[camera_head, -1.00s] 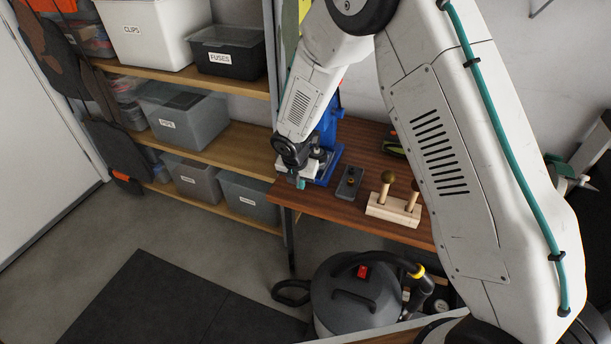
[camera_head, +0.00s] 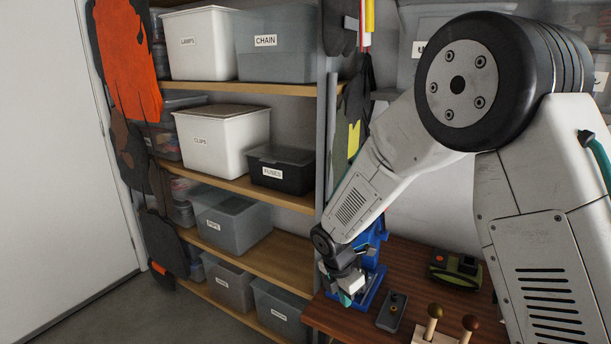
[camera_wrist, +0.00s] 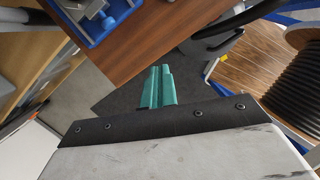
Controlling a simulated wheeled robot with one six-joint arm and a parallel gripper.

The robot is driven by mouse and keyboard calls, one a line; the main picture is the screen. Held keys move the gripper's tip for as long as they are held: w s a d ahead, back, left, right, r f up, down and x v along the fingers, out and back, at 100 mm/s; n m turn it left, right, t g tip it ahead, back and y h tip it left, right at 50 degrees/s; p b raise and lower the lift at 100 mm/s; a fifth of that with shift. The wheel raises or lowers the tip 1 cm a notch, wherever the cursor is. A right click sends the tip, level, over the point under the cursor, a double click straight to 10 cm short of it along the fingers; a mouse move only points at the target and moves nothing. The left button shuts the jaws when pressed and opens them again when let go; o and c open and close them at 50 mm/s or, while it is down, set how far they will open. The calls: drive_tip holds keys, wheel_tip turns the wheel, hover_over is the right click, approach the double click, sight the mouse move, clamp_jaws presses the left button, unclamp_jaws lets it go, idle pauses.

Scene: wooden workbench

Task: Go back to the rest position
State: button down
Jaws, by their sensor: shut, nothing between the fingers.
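My gripper (camera_head: 346,299) hangs at the left end of the wooden workbench in the head view, in front of a blue machine. In the wrist view its teal fingers (camera_wrist: 158,86) are together with nothing between them. Below them are dark floor and the edge of the workbench (camera_wrist: 160,40). My arm is bent, its elbow high at the right of the head view and its forearm slanting down to the left.
The blue machine (camera_head: 372,262) stands close beside my gripper. A dark block (camera_head: 392,311), wooden pegs in a holder (camera_head: 433,322) and a green-black device (camera_head: 455,268) are on the bench. Shelves with labelled bins, such as the clips bin (camera_head: 222,140), stand at left. A cable reel (camera_wrist: 300,70) is at right in the wrist view.

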drive_tip(key=s+d+r+m, duration=0.5)
drive_tip(key=s+r+m, duration=0.3)
drive_tip(key=s, duration=0.2)
drive_tip(key=s+d+r+m+y, duration=0.1)
drive_tip(key=s+d+r+m, duration=0.4)
drive_tip(key=s+r+m, duration=0.3)
drive_tip(key=s+d+r+m+y, duration=0.1)
drive_tip(key=s+d+r+m, duration=0.5)
drive_tip(key=s, duration=0.8)
wheel_tip(320, 180, up, 3)
drive_tip(key=m, duration=0.3)
drive_tip(key=shift+s+r, duration=0.15)
drive_tip(key=shift+r, duration=0.05)
